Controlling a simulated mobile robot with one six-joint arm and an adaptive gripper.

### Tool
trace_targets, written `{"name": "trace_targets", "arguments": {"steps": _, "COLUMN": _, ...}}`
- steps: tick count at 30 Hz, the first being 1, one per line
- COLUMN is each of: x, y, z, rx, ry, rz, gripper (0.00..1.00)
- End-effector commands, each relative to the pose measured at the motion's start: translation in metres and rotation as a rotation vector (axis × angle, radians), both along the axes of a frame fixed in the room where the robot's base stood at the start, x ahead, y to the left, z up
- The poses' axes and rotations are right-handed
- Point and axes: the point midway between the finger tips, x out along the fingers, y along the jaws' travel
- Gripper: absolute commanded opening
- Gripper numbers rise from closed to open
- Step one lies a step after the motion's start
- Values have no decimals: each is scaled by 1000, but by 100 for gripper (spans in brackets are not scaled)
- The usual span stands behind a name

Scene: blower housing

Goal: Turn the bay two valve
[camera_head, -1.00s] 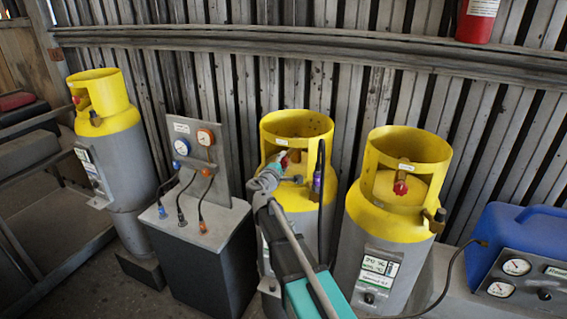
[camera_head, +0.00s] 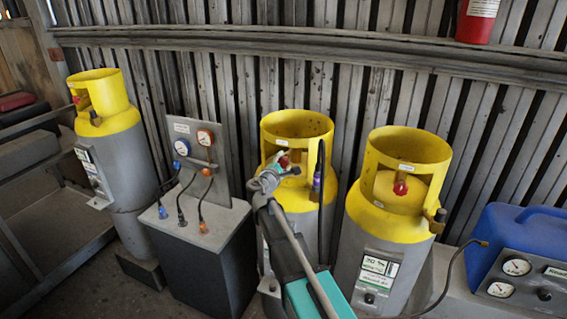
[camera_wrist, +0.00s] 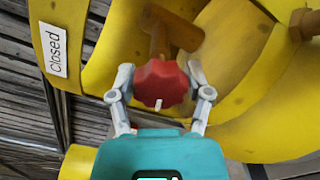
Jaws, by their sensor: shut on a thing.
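The valve is a red lobed knob (camera_wrist: 160,84) on a brass stem, inside the yellow collar of the middle cylinder (camera_head: 283,210). In the wrist view my gripper (camera_wrist: 160,88) has one finger on each side of the knob and is shut on it. A small white mark shows on the knob's near edge. A white tag reading "Closed" (camera_wrist: 57,37) is on the yellow collar at the left of the wrist view. In the head view my gripper (camera_head: 279,166) reaches into the collar opening and partly hides the red knob.
A similar yellow-topped cylinder (camera_head: 397,200) stands close on the right, another (camera_head: 118,160) at far left. A gauge panel (camera_head: 195,150) on a dark box stands left. A blue case (camera_head: 520,240) is at far right. A dark hose hangs right of my gripper.

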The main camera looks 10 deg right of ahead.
Motion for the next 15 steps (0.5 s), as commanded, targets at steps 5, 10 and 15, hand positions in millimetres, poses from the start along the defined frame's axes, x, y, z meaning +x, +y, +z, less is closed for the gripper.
{"name": "trace_targets", "arguments": {"steps": 5, "x": 2, "y": 0, "z": 1, "rx": -2, "ry": -1, "rz": 1, "gripper": 88}}
{"name": "trace_targets", "arguments": {"steps": 10, "x": 1, "y": 0, "z": 1, "rx": 0, "ry": -1, "rz": 0, "gripper": 99}}
{"name": "trace_targets", "arguments": {"steps": 15, "x": 0, "y": 0, "z": 0, "rx": 0, "ry": -1, "rz": 0, "gripper": 99}}
